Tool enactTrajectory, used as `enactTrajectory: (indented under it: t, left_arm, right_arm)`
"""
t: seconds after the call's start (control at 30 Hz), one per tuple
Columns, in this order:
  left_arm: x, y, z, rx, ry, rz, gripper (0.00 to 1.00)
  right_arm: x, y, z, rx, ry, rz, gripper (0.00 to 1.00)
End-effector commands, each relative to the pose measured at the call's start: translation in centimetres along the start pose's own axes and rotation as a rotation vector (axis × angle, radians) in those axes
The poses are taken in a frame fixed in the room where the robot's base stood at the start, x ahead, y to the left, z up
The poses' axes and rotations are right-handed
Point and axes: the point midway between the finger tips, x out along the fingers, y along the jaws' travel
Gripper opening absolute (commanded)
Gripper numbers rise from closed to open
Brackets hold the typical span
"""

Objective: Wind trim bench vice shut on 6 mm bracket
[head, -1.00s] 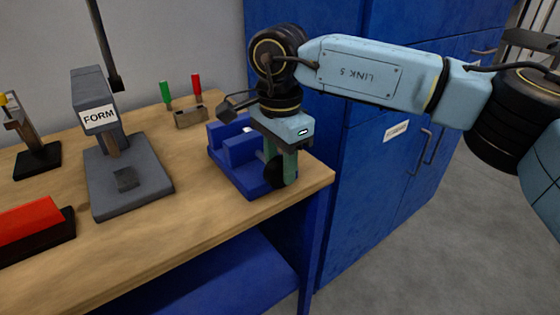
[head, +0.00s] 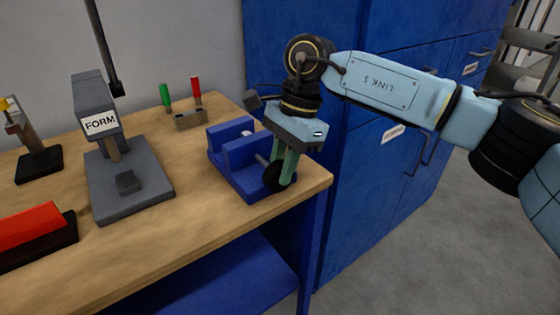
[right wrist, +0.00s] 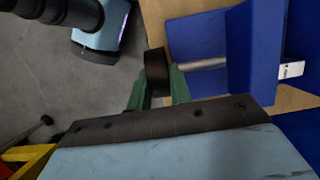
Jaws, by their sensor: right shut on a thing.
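The blue bench vice (head: 247,179) stands at the right front corner of the wooden bench. A pale metal piece, likely the bracket (head: 247,133), shows between its jaws; it also shows in the right wrist view (right wrist: 291,70). I cannot tell whether both jaws touch it. The vice's black handwheel (head: 271,177) sits on a silver screw on the side nearest my right arm. My right gripper (head: 284,178) is shut on this wheel, its green fingers on either side of the wheel (right wrist: 156,72) in the right wrist view. My left gripper is out of view.
A grey press marked FORM (head: 130,190) stands left of the vice. A small holder (head: 190,119) with green and red handled tools is behind. A red-topped block (head: 30,224) lies at the left front. Blue cabinets (head: 360,180) stand to the right, close to my arm.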

Motion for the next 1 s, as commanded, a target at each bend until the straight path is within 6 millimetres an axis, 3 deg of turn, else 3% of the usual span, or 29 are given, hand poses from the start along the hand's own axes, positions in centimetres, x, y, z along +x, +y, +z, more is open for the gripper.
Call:
enactTrajectory:
  t: [0.23,0.43,0.7,1.0]
  left_arm:
    - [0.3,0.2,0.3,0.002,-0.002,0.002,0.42]
    - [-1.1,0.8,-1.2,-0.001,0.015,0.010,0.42]
    - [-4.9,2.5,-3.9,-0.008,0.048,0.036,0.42]
    - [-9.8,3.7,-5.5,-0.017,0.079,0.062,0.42]
  right_arm:
    - [0.1,0.0,-0.7,0.006,-0.242,-0.002,0.00]
    - [0.4,0.0,-1.1,0.004,-0.433,-0.002,0.00]
    - [0.7,-0.1,-1.5,0.001,-0.644,-0.003,0.00]
    - [0.9,-0.1,-1.7,0.000,-0.803,-0.003,0.00]
